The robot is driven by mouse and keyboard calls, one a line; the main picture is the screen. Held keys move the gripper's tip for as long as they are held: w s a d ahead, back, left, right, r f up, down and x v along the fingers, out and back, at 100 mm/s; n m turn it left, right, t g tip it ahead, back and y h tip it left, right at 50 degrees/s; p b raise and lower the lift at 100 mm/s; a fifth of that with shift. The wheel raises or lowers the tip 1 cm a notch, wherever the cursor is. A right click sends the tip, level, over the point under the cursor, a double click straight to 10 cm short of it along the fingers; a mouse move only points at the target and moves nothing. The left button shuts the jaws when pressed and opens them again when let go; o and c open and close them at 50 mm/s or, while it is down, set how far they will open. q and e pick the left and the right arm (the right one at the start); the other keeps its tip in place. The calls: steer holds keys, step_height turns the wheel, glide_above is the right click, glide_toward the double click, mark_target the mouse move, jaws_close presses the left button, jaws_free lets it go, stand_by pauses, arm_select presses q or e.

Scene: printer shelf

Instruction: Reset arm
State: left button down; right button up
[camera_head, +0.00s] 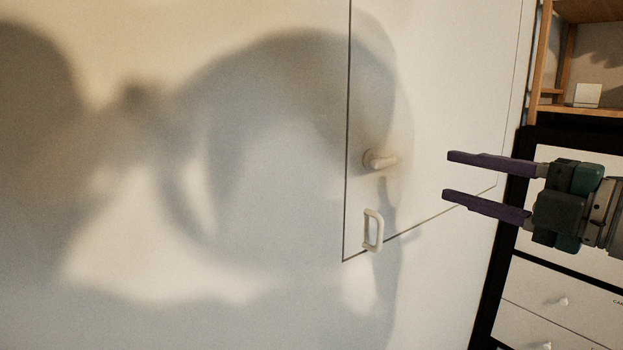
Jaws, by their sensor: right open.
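My right gripper (467,176) comes in from the right edge with its dark green wrist and two purple fingers. The fingers are spread apart and point left, with nothing between them. They are in front of the white door panel (450,90), to the right of a round white knob (378,160) and a white pull handle (373,230). The gripper appears apart from both. My left gripper is not in view.
A wooden shelf (580,108) with a small white box (587,95) stands at the upper right. Below it is a black-framed unit with white drawers (545,300). The pale wall (130,300) at left carries large shadows and is free of objects.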

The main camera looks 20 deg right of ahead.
steer(key=s+a+f+m+g+h, duration=0.1)
steer(key=s+f+m+g+h, duration=0.2)
steer(key=f+m, duration=0.35)
steer(key=s+a+f+m+g+h, duration=0.1)
steer(key=s+f+m+h, duration=0.35)
steer(key=m, duration=0.25)
steer(key=s+a+f+m+g+y, duration=0.1)
steer(key=s+a+f+m+g, duration=0.3)
steer(key=s, duration=0.3)
steer(key=s+a+f+m+g+y, duration=0.1)
steer(key=s+a+f+m+g, duration=0.15)
steer(key=s+a+g, duration=0.4)
steer(key=s+r+t+p, duration=0.1)
steer(key=s+r+p, duration=0.2)
steer(key=r+p, duration=1)
steer(key=shift+s+d+r+p, duration=0.2)
steer(key=shift+r+p, duration=0.15)
steer(key=shift+p, duration=0.3)
